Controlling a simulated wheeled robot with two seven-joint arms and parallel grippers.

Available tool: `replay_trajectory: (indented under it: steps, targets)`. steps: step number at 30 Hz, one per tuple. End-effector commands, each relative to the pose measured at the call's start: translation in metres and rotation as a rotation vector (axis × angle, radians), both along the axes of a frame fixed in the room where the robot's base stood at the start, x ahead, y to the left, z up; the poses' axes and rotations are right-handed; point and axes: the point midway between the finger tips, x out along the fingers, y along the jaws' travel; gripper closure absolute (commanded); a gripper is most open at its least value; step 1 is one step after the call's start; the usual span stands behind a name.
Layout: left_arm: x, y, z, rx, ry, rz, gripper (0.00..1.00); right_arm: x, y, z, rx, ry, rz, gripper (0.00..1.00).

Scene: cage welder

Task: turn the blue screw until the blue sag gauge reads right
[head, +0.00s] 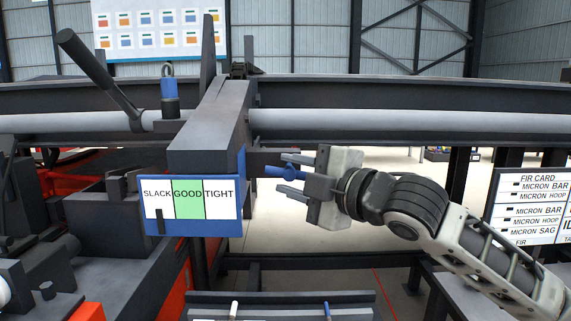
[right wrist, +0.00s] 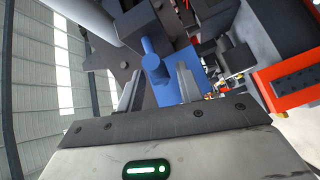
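The blue sag gauge (head: 238,222) faces me left of centre in the head view, with SLACK, GOOD and TIGHT fields. Its dark pointer (head: 161,222) stands in the SLACK field, near its right side. The blue screw (head: 292,172) sticks out to the right of the gauge; in the right wrist view its blue head (right wrist: 152,62) shows too. My right gripper (head: 292,174) is open, with its fingers on either side of the screw. In the right wrist view gaps show between the screw and the fingers (right wrist: 160,82). My left gripper is not in view.
A grey beam (head: 215,125) runs above the gauge, with a long dark lever (head: 95,70) at upper left. A horizontal grey pipe (head: 400,123) crosses behind. A white card board (head: 527,205) stands at right. Dark fixtures and red parts (head: 175,300) fill the lower left.

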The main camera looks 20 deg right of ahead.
Motion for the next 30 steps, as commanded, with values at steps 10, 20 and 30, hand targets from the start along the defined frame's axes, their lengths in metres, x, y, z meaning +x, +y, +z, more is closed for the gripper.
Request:
replay_trajectory:
  steps: [10,20,30]
  targets:
    - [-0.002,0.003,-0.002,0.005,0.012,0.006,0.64,0.018,0.009,-0.001,0.0,-0.001,0.0,0.64]
    - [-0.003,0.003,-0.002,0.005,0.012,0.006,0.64,0.017,0.009,-0.001,0.0,-0.001,0.0,1.0]
    - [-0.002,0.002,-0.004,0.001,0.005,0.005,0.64,0.017,0.009,-0.003,0.034,-0.009,0.0,1.0]
